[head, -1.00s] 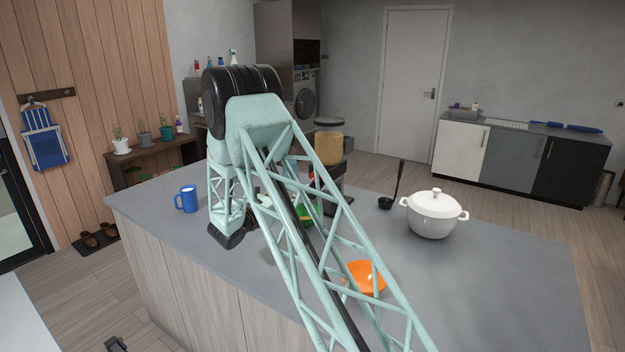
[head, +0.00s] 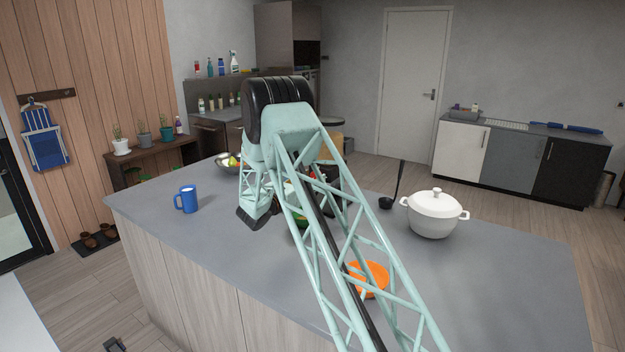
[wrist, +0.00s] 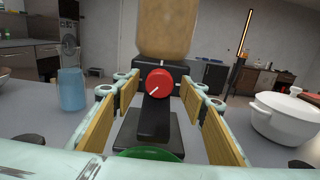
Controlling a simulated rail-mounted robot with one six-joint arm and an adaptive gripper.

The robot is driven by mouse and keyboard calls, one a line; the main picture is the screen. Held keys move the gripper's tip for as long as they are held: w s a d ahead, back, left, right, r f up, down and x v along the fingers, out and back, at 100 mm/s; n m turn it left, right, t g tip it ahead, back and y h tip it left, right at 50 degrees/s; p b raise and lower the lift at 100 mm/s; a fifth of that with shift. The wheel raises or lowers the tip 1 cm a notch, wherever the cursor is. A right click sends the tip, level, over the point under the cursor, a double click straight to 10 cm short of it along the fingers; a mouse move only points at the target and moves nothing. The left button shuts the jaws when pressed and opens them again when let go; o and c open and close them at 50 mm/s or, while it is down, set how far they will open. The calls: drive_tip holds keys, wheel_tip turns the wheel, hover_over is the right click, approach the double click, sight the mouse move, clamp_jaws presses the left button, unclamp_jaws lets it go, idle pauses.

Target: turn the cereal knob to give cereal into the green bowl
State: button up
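The cereal dispenser has a tan-filled container (wrist: 168,28), a black stand (wrist: 150,128) and a round red knob (wrist: 159,83) with a white pointer line. It faces me in the middle of the wrist view. The green bowl (wrist: 150,154) sits low in front of the stand, partly cut off by my gripper's body. My gripper (wrist: 159,92) is open, its yellow-padded fingers to the left and right of the knob with gaps; I cannot tell whether the tips reach past it. In the head view my arm hides much of the dispenser (head: 331,148) and most of the green bowl (head: 299,234).
An orange bowl (head: 372,277) lies near my arm on the grey counter. A white lidded pot (head: 434,214) and a black ladle (head: 393,190) stand to the right. A blue mug (head: 187,199) and a fruit bowl (head: 229,163) are to the left. The counter's right front is clear.

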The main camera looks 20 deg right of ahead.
drive_tip(key=shift+w+d, duration=0.1)
drive_tip(key=shift+d, duration=0.05)
drive_tip(key=c, duration=0.9)
drive_tip(key=shift+o, duration=0.2)
drive_tip(key=shift+f+m+b, duration=0.1)
drive_tip(key=shift+m+b, duration=0.5)
drive_tip(key=shift+b, duration=0.3)
drive_tip(key=shift+m+b, duration=0.7)
drive_tip(key=shift+b, duration=0.25)
drive_tip(key=m+b, duration=0.3)
drive_tip(key=b, duration=0.1)
drive_tip(key=shift+m, duration=0.3)
